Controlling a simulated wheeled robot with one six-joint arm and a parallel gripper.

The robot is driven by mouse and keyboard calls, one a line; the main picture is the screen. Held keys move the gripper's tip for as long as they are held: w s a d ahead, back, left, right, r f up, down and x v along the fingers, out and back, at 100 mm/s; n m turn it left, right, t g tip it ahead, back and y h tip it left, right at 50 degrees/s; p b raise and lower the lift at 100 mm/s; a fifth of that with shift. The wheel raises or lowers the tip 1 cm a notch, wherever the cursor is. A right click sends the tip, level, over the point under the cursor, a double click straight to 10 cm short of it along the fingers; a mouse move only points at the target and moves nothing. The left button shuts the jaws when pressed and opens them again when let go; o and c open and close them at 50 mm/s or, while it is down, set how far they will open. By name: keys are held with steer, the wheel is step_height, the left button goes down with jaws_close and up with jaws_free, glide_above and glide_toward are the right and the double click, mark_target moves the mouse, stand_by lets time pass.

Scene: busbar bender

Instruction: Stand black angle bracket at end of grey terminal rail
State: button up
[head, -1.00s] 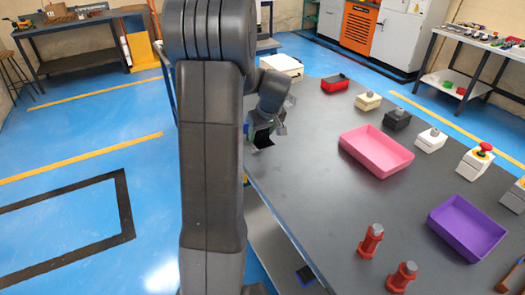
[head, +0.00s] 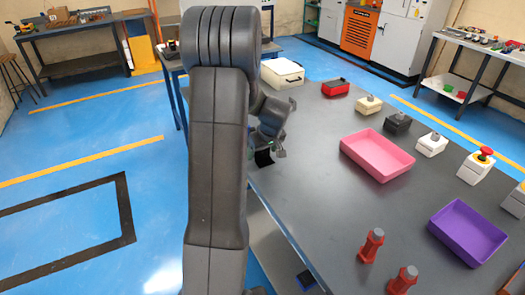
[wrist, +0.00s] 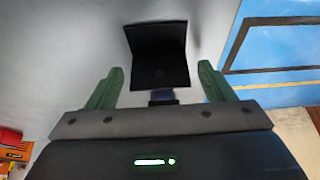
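The black angle bracket (wrist: 158,55) shows in the wrist view as two dark plates meeting at a fold, just beyond my green fingers. My gripper (wrist: 161,78) goes along with the bracket, though the contact itself is hidden and gaps show beside the plates. In the head view my gripper (head: 266,148) is over the left edge of the grey table, with the bracket (head: 264,158) under it. I cannot make out the grey terminal rail in either view.
The dark grey table (head: 315,190) holds a pink tray (head: 378,155), a purple tray (head: 468,232), two red posts (head: 371,245), a red box (head: 336,87), a white case (head: 282,73) and several button boxes along the right. Its middle left is clear.

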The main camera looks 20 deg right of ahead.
steer(key=shift+r, duration=0.15)
steer(key=v, duration=1.2)
steer(key=shift+d, duration=0.1)
